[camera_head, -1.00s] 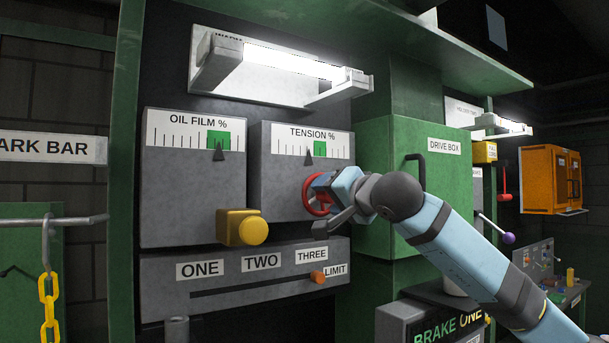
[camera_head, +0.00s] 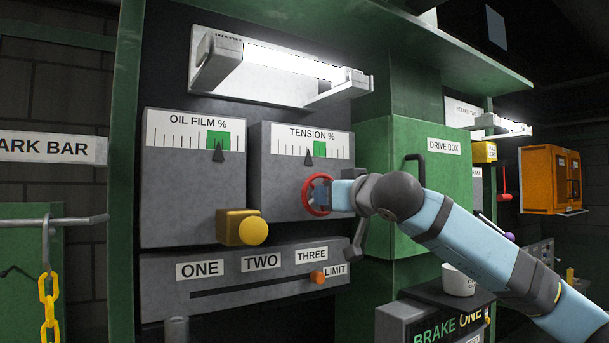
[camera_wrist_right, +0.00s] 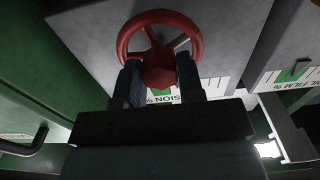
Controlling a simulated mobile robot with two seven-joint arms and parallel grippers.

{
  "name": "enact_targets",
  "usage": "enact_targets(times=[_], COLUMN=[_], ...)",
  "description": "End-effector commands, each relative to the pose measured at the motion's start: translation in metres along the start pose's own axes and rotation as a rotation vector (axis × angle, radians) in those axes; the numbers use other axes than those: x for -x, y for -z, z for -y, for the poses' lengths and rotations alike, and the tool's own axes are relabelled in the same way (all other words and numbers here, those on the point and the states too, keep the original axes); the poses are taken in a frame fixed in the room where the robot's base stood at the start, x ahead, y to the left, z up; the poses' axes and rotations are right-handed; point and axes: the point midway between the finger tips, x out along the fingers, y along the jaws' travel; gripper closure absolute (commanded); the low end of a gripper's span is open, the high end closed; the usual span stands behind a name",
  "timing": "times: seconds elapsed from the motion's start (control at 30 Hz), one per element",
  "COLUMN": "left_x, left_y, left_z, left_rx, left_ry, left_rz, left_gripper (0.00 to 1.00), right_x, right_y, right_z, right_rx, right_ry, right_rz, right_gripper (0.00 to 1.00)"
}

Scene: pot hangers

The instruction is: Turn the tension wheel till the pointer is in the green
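The red tension wheel (camera_head: 316,195) sits on the lower right of the grey box with the TENSION % scale (camera_head: 311,140). On that scale, the dark pointer (camera_head: 309,160) stands just left of the green band (camera_head: 320,149). My right gripper (camera_head: 322,193) is at the wheel, its arm coming from the right. In the right wrist view, the two dark fingers of my right gripper (camera_wrist_right: 161,82) stand on either side of the hub of the red wheel (camera_wrist_right: 160,68), inside the rim, and appear to touch it. My left gripper is in neither view.
Left of the wheel are the OIL FILM % box (camera_head: 190,190) and a yellow knob (camera_head: 253,231). Below is a ONE-TWO-THREE slot panel with an orange slider (camera_head: 318,277). The green drive box (camera_head: 425,190) stands close on the right, and a white cup (camera_head: 458,280) below it.

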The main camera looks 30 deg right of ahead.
Motion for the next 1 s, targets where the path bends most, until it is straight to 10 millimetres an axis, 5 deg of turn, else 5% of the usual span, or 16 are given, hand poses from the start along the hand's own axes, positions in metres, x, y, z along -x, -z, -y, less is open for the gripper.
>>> enact_targets(times=[0.17,1.0], left_x=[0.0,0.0], left_y=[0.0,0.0], left_z=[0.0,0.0], left_rx=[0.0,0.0], left_ry=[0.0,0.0], left_rz=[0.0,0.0], left_gripper=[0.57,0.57], right_x=[-0.0006,-0.0008], right_y=[-0.0011,-0.0013], right_z=[0.0007,0.0012], right_rx=[-0.099,-1.636], right_ry=[0.001,0.001], right_rz=[0.002,0.004], right_gripper=[0.93,0.93])
